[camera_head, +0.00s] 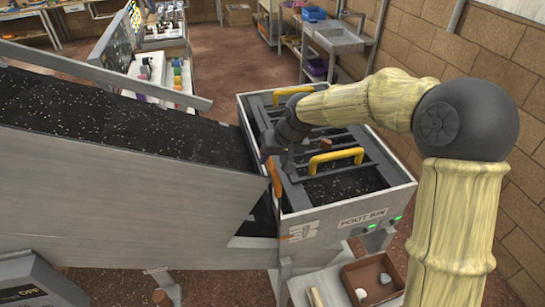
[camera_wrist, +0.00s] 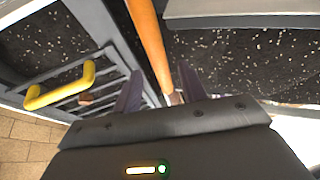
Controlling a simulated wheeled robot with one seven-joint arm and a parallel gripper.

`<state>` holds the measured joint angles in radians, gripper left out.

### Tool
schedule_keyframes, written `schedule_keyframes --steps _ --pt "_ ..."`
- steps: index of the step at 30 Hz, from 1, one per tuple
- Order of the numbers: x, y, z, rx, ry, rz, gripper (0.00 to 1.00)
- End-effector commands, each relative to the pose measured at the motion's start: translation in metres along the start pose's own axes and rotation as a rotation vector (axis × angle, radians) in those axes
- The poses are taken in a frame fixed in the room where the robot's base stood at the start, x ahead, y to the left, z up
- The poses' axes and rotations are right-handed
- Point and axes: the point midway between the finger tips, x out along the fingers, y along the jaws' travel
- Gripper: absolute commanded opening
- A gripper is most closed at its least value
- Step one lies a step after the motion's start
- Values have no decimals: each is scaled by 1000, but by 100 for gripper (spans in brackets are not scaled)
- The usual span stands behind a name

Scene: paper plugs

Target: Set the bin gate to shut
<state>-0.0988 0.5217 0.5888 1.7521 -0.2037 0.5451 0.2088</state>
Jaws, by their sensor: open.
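The metal bin (camera_head: 345,213) stands at the lower end of a sloped chute, with a printed label and small green lights on its front. An orange bar (camera_head: 273,178), apparently the gate lever, is at the bin's left edge beside the chute mouth. In the wrist view the orange bar (camera_wrist: 149,45) runs down between my fingers. My gripper (camera_head: 277,163) is open at the bin's left side, close to the bar. In the wrist view my gripper (camera_wrist: 160,82) has a finger on either side of the bar's near end. I cannot tell the gate's position.
A slatted grate with yellow handles (camera_head: 336,159) covers dark, speckled material in the bin. The sloped chute (camera_head: 120,170) fills the left. A wooden tray (camera_head: 372,278) with pale lumps is below the bin. A brick wall (camera_head: 490,60) is at right.

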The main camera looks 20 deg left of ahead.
Motion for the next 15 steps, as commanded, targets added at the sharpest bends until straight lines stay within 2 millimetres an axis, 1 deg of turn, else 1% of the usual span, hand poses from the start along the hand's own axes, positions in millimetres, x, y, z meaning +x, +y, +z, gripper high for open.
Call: schedule_keyframes --steps 3,6,14,15 --pt "14 0 0 1 -2 0 41" --pt "21 0 0 0 0 0 41" --pt "23 0 0 0 1 1 41" --pt "23 0 0 0 1 1 40"
